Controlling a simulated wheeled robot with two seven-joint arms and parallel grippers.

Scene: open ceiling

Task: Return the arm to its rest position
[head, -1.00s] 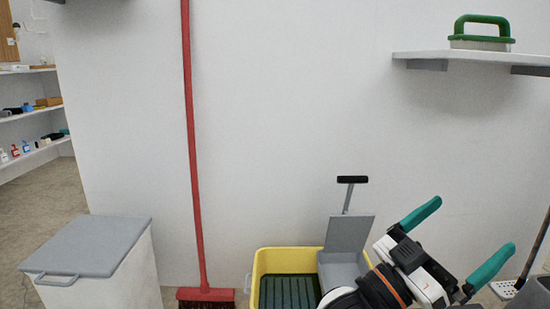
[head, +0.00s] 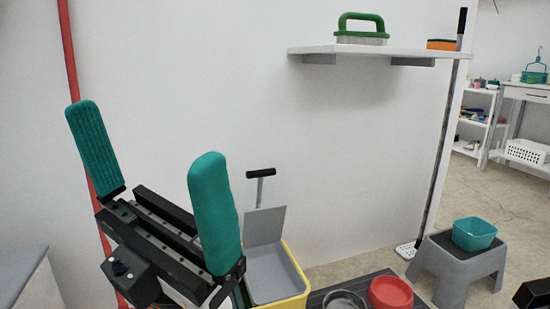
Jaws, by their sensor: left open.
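My left gripper (head: 150,182) is large in the lower left of the head view. Its two teal fingers point up and stand wide apart with nothing between them. It is raised in front of the white wall, the red broom handle (head: 68,50) and the yellow mop bucket (head: 292,300). It hides part of the bucket and the lower handle. A dark piece at the lower right edge may be part of my right arm, but no right gripper fingers show.
A wall shelf (head: 305,49) holds a green-handled brush (head: 360,29) and an orange sponge (head: 440,44). A grey stool (head: 455,272) bears a teal tub (head: 474,235). A red bowl (head: 390,293) sits on a dark mat. A grey-lidded bin (head: 20,268) stands at lower left.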

